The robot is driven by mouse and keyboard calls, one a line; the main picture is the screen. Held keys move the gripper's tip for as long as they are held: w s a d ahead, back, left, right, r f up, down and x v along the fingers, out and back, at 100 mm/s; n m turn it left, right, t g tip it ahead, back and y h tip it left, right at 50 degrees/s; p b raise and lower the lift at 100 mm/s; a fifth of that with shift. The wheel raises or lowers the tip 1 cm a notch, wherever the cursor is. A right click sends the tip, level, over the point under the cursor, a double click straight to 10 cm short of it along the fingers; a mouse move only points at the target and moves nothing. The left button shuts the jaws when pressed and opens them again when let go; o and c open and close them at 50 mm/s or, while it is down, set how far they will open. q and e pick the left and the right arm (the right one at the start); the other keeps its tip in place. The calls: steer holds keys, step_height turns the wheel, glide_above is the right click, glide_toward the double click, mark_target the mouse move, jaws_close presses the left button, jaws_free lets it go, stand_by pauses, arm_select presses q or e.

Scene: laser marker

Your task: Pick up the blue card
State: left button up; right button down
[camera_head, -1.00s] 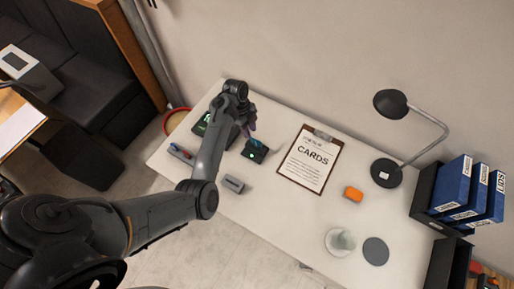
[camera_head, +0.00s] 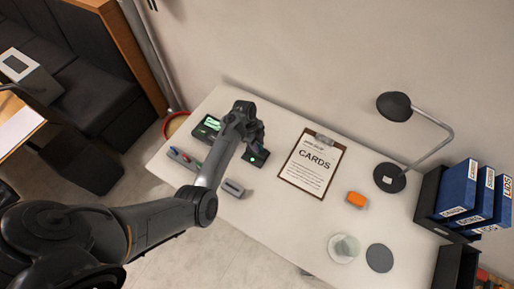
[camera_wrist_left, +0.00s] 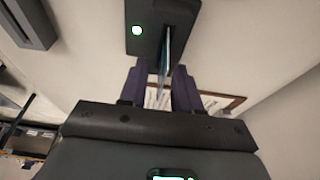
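A thin bluish card (camera_wrist_left: 166,50) stands edge-on at a black device (camera_wrist_left: 150,24) with a green light in the left wrist view. I take it to be the blue card. In the head view the device (camera_head: 254,158) lies partly under my left gripper (camera_head: 258,140), and the card is hidden there. In the left wrist view my left gripper (camera_wrist_left: 158,80) has its two purple fingers apart, with the card's near end in line with the gap between them. I cannot tell whether either finger touches it. My right gripper is not in view.
A black device with a green screen (camera_head: 206,128) and a grey rack with red and blue pieces (camera_head: 184,158) are to the left.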

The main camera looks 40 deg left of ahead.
arm_select(q)
steer(key=shift+w+d+f, duration=0.1)
steer(key=shift+d+f, duration=0.05)
steer(key=shift+f, duration=0.5)
jaws_close()
steer(key=shift+r, duration=0.2)
steer(key=shift+r, duration=0.6)
steer(key=r, duration=0.1)
steer(key=d+r+p, duration=0.1)
steer(key=r, duration=0.1)
steer(key=s+d+r+p, duration=0.1)
steer(key=s+d+r, duration=0.1)
steer(key=d+r, duration=0.4)
steer(key=d, duration=0.4)
steer(key=shift+s+d+r, duration=0.2)
steer(key=shift+s, duration=0.2)
